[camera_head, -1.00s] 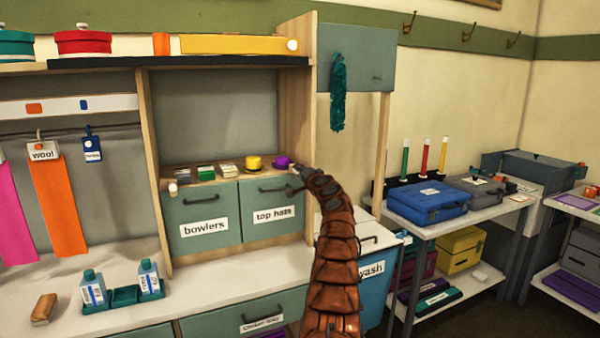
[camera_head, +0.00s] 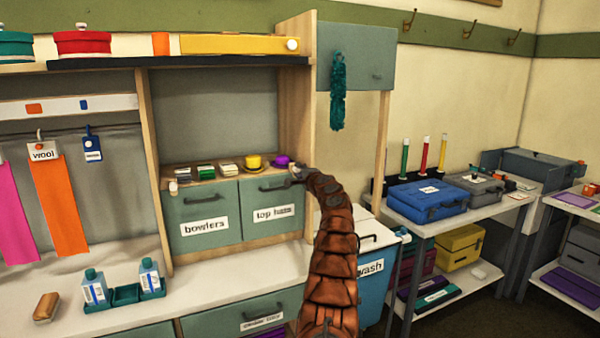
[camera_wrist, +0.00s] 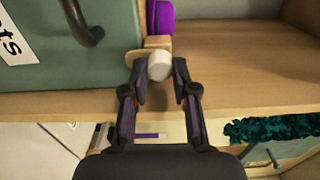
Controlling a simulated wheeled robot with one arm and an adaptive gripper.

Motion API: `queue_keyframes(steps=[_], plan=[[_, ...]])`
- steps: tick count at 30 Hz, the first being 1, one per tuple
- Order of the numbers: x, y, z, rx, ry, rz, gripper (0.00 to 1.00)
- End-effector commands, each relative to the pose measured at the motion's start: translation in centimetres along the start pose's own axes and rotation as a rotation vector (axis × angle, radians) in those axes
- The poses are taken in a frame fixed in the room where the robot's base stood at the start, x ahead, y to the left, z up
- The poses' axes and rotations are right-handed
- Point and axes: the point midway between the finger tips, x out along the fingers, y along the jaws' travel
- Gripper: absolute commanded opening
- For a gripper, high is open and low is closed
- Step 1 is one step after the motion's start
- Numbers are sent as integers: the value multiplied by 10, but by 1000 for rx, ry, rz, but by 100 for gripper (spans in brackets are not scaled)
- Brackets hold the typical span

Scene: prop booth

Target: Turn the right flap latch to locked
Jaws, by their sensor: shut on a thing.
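The right flap, labelled "top hats" (camera_head: 270,213), is closed beside the closed "bowlers" flap (camera_head: 204,226). In the wrist view, the right flap latch shows as a white round knob (camera_wrist: 159,66) on a small wooden piece, beside the flap's edge. My gripper (camera_wrist: 160,78) is shut on this knob, with one finger on each side. In the head view my gripper (camera_head: 297,175) is at the upper right corner of the right flap and hides most of the latch. The left latch (camera_head: 173,186) is a pale knob at the bowlers flap's upper left.
Above the flaps, a shelf holds several small stacks, a yellow hat (camera_head: 254,162) and a purple hat (camera_head: 282,161). A wooden upright (camera_head: 296,110) stands close to my gripper. A teal feather boa (camera_head: 337,95) hangs to the right. The counter (camera_head: 215,287) below is mostly clear.

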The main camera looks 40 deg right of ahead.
Motion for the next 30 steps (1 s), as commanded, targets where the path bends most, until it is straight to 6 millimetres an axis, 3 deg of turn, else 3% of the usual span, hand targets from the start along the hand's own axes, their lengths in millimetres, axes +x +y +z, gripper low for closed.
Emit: queue_keyframes(steps=[7,8,14,30], plan=[[0,0,0,0,0,0,0],[0,0,0,0,0,0,31],[0,0,0,0,0,0,51],[-4,-3,0,-4,1,-1,52]])
